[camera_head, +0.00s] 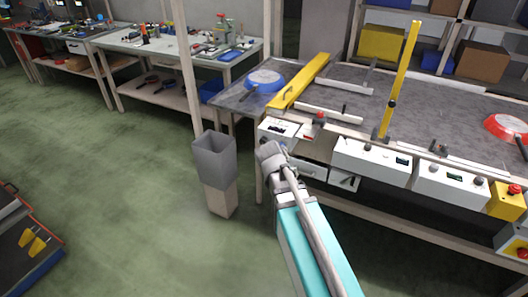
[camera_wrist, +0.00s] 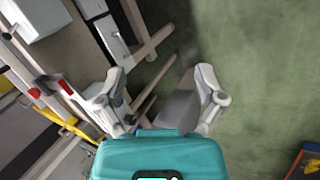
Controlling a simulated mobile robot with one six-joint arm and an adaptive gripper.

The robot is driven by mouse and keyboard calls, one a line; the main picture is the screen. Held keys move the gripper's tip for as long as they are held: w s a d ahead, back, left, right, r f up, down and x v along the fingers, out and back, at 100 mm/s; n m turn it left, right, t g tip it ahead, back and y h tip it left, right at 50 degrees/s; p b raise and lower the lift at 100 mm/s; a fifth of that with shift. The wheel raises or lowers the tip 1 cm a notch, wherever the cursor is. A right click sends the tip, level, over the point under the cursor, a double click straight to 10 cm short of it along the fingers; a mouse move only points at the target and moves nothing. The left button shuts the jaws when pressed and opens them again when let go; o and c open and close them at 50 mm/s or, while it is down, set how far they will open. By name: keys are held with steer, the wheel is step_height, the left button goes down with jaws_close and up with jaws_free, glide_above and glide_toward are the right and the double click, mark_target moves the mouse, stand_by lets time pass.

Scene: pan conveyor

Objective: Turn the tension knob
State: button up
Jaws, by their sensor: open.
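Several control boxes line the conveyor's front edge in the head view: a small white one at the left (camera_head: 277,139), a white one with a dark display (camera_head: 352,157), and another white one to its right (camera_head: 428,185). Small dark knobs (camera_head: 368,147) show on them, but labels are unreadable, so I cannot tell which is the tension knob. In the wrist view my gripper (camera_wrist: 160,92) is open, its two fingers spread apart with nothing between them. It hangs in front of the conveyor's left end and points towards the floor.

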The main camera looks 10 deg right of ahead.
steer(key=w+f+n+t+h+b, duration=0.2)
steer(key=w+f+n+h+b, duration=0.1)
steer(key=w+f+n+b, duration=0.3)
steer(key=n+t+h+b, duration=0.3)
steer(key=n+t+b, duration=0.7)
steer(key=n+b, duration=0.8)
glide_toward(262, 143)
steer(key=s+a+m, duration=0.1)
steer(key=s+a, duration=0.1)
steer(key=s, duration=0.1)
steer(key=shift+w+r, duration=0.2)
steer(key=x, duration=1.3)
steer(key=shift+w+d, duration=0.25)
steer(key=shift+d, duration=0.05)
steer(key=shift+c, duration=0.2)
